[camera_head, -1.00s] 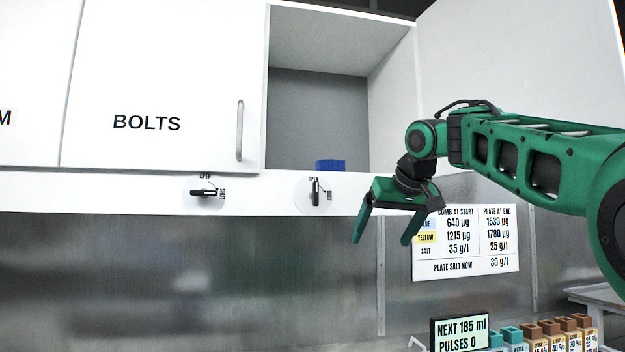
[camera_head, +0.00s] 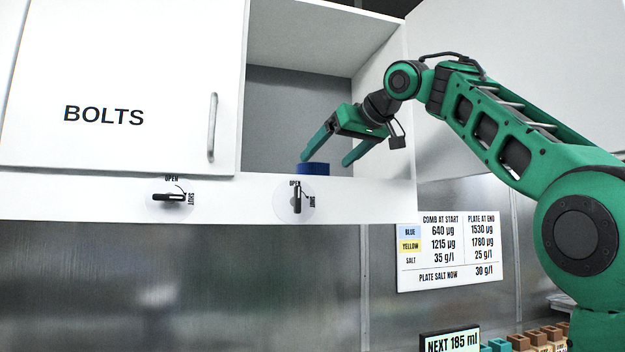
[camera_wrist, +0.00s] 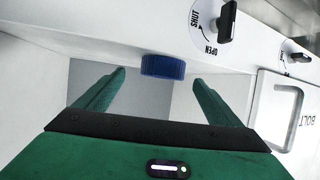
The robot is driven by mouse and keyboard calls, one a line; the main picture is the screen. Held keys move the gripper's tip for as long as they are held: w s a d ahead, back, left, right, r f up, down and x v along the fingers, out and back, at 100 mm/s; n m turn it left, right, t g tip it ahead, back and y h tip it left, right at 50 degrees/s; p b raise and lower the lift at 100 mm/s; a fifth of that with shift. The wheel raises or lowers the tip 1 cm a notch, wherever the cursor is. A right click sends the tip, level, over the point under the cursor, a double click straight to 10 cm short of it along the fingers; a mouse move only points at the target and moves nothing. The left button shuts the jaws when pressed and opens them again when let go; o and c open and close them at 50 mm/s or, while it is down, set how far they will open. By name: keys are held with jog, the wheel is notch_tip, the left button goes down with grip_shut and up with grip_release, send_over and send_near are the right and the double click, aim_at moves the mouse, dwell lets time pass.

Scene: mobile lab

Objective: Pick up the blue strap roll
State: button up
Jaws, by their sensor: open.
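The blue strap roll (camera_head: 314,168) sits on the floor of the open cupboard, close to its front edge. It also shows in the wrist view (camera_wrist: 163,67), ahead of the fingertips and roughly centred between them. My gripper (camera_head: 325,160) is open and empty at the cupboard opening, its green fingers angled down toward the roll. In the wrist view the two open fingers (camera_wrist: 158,80) point at the roll from either side, with no clear contact. In the head view the left finger overlaps the roll's upper edge.
The cupboard's door marked BOLTS (camera_head: 130,90) is shut, left of the opening. Two black turn-handles sit on the white front rail (camera_head: 235,200) below. The cupboard's right side wall (camera_head: 385,85) is near my wrist. A salt chart (camera_head: 447,252) hangs below right.

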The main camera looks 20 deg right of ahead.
aim_at(315, 165)
jog(key=shift+a+r+x, duration=0.1)
jog(key=shift+a+x, duration=0.05)
jog(key=shift+x, duration=0.85)
jog(key=shift+a+r+x, duration=0.1)
jog(key=shift+a+x, duration=0.05)
jog(key=shift+x, duration=0.8)
jog(key=shift+a+r+x, duration=0.1)
jog(key=shift+a+x, duration=0.05)
jog(key=shift+x, duration=1.75)
jog(key=shift+d, duration=0.1)
jog(key=c, duration=1.3)
jog(key=shift+r, duration=0.1)
